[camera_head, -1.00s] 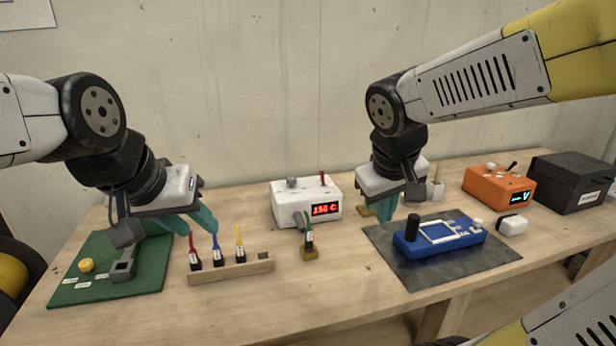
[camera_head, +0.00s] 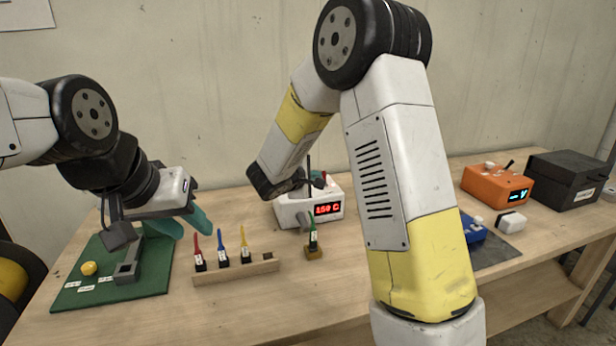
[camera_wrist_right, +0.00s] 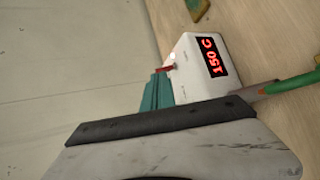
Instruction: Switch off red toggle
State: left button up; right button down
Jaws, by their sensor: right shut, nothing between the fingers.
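The white box with the red "150 C" display (camera_head: 327,209) stands at the back middle of the table. Its red toggle (camera_wrist_right: 166,69) sticks up from the top face in the right wrist view; in the head view my right arm partly covers that area. My right gripper (camera_wrist_right: 158,88), with teal fingers, is shut and empty right beside the toggle; I cannot tell whether they touch. My left gripper (camera_head: 182,225) is open and empty above the green mat at the left.
A wooden rack (camera_head: 237,272) holds red, blue and yellow-handled tools. A green-handled tool (camera_head: 313,240) stands in front of the white box. An orange meter (camera_head: 495,187) and a black box (camera_head: 570,180) are at the right. My right arm covers much of the blue device (camera_head: 475,232).

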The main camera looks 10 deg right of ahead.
aim_at(324, 178)
jog(key=w+a, duration=0.1)
jog(key=a+f+n, duration=0.1)
jog(key=a, duration=0.1)
jog(key=shift+w+f+t+y, duration=0.1)
jog(key=shift+w+t+y, duration=0.2)
jog(key=shift+w+t, duration=0.1)
jog(key=x, duration=1)
jog(key=shift+s+d, duration=0.1)
jog(key=shift+s, duration=0.4)
dwell(1.0)
jog(key=shift+s, duration=0.1)
jog(key=shift+s+d, duration=0.2)
jog(key=shift+s, duration=0.5)
